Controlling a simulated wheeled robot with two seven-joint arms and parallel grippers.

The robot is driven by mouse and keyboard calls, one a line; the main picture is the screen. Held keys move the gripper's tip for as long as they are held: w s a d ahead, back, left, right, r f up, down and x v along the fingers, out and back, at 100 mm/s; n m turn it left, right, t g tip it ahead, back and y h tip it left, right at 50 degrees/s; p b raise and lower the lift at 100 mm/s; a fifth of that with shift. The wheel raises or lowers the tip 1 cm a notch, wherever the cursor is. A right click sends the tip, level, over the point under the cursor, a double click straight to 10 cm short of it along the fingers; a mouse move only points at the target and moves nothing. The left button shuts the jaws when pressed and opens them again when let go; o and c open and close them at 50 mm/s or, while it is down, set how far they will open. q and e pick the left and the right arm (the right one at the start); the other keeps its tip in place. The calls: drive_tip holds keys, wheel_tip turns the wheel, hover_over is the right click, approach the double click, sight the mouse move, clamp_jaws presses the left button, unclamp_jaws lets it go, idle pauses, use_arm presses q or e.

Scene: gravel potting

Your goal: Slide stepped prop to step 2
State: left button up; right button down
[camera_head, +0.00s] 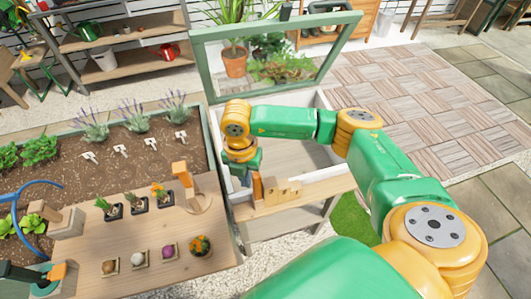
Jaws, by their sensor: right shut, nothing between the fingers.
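The stepped prop (283,189) is a small light-wood block with notched steps. It stands on the front wooden ledge of the cold frame (320,179). The cold frame is a pale box with its green-edged glazed lid (197,66) raised at the back. My right gripper (246,182) points down at the left end of the prop, close beside it. It is shut and empty. I cannot tell whether its fingers touch the prop.
A wooden potting table (220,236) at left holds small potted plants, several small dishes and a wooden stand (187,184). A planter bed (60,168) lies behind it. My right arm crosses over the cold frame. Paving is open at right.

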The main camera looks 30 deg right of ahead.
drive_tip(key=shift+s+d, duration=0.3)
drive_tip(key=shift+d, duration=0.75)
drive_tip(key=shift+s+d, duration=0.3)
drive_tip(key=shift+d, duration=0.75)
drive_tip(key=shift+s+d, duration=0.3)
drive_tip(key=shift+d, duration=0.75)
drive_tip(key=shift+a, duration=1.1)
wheel_tip(320, 180, up, 8)
drive_tip(key=p, duration=0.6)
hover_over(270, 182)
drive_tip(key=a, duration=0.2)
drive_tip(key=shift+w, duration=0.3)
